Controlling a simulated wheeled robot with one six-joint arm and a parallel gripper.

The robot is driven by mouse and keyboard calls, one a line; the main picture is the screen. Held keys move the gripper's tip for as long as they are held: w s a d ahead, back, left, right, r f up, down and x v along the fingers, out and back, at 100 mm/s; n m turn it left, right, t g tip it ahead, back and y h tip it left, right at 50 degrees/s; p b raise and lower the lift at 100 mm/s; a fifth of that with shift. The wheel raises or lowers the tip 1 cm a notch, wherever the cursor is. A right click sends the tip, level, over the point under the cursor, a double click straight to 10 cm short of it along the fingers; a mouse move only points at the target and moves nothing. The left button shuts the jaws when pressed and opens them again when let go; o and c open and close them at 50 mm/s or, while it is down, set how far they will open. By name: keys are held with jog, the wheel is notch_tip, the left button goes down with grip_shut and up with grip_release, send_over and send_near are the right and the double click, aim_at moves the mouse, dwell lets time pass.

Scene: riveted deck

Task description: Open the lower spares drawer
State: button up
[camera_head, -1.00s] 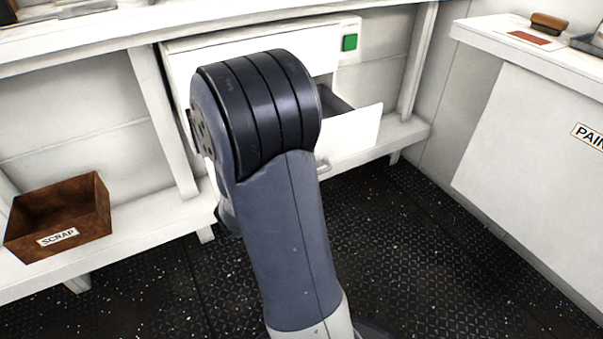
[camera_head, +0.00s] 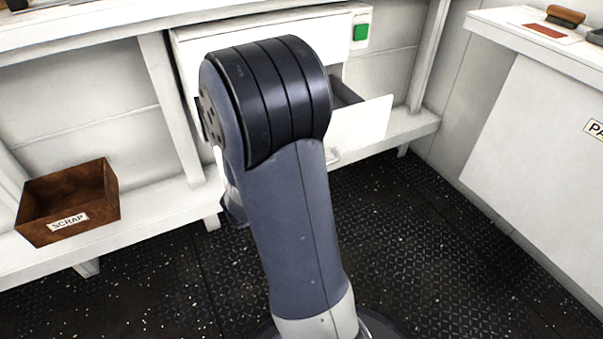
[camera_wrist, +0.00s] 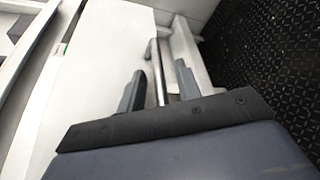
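The lower spares drawer (camera_head: 365,125) is pulled part-way out of the white cabinet under the bench, below a front with a green square (camera_head: 361,32). Its dark inside (camera_head: 344,94) shows behind the white front. In the wrist view, its metal bar handle (camera_wrist: 157,72) runs between the two fingers of my gripper (camera_wrist: 160,84). The fingers stand apart with a gap on each side of the bar, so my gripper looks open around it. In the head view my arm hides the gripper and most of the drawer's left part.
A rusty brown SCRAP box (camera_head: 67,203) sits on the low shelf (camera_head: 165,205) at left. A white cabinet (camera_head: 530,120) stands at right with a brush (camera_head: 565,15) on top. The dark studded floor (camera_head: 430,240) in front is clear.

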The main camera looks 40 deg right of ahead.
jog(key=p+v, duration=0.2)
jog(key=v, duration=0.8)
jog(key=shift+a, duration=0.15)
dwell(0.4)
jog(key=b+x, duration=0.2)
jog(key=x, duration=0.8)
jog(key=shift+d, duration=0.3)
jog(key=shift+w+d, duration=0.15)
jog(key=shift+f, duration=0.1)
